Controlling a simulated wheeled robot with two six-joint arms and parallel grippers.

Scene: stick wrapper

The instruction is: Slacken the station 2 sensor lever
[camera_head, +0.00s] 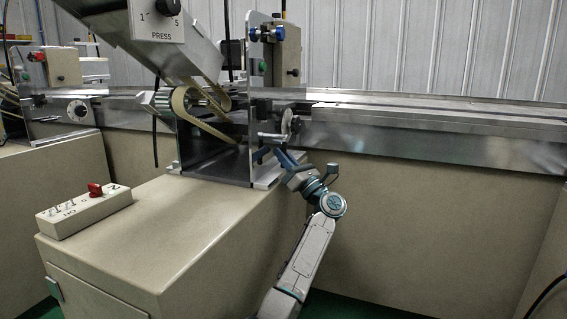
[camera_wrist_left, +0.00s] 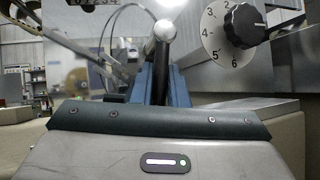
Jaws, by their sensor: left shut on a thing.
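The station 2 sensor lever (camera_head: 271,136) is a short metal rod on the right side of the wrapping station. In the left wrist view the lever (camera_wrist_left: 164,32) shows a round pale end and a dark shaft running down between my blue fingers. My left gripper (camera_head: 266,153) reaches it from the lower right in the head view, and the fingers partly hide it. In the left wrist view the left gripper (camera_wrist_left: 163,82) is shut on the lever. A white numbered dial (camera_wrist_left: 230,28) with a black knob sits to the right of it. My right gripper is not in view.
A metal rail (camera_head: 430,125) runs right from the station. A beige control box (camera_head: 85,211) with a red switch stands on the cabinet top (camera_head: 190,225). The upright plate (camera_head: 262,60) with blue and green knobs rises behind my gripper.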

